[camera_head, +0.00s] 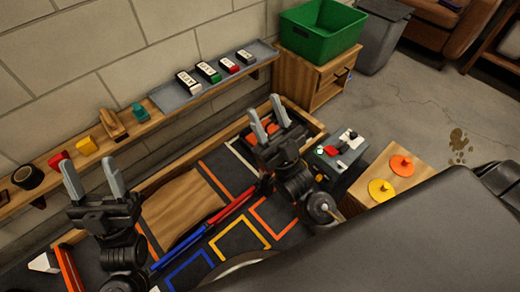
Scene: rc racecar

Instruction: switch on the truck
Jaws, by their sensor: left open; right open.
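No thing in the head view can be clearly made out as a truck. A dark box (338,158) with small red and white parts on top stands right of the workbench; I cannot tell whether it bears a switch. My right gripper (268,116) points upward with its fingers apart and empty, left of this box and in front of an open dark tray. My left gripper (92,178) is at the left, fingers up, apart and empty, in front of the wall shelf. Neither gripper touches anything that I can see.
The workbench (234,177) carries coloured tape outlines. A wall shelf (150,125) holds coloured blocks and a grey tray (215,80) with several labelled pieces. A green bin (320,30) sits on a wooden cabinet. Orange (402,166) and yellow (381,191) discs lie on a wooden box at right.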

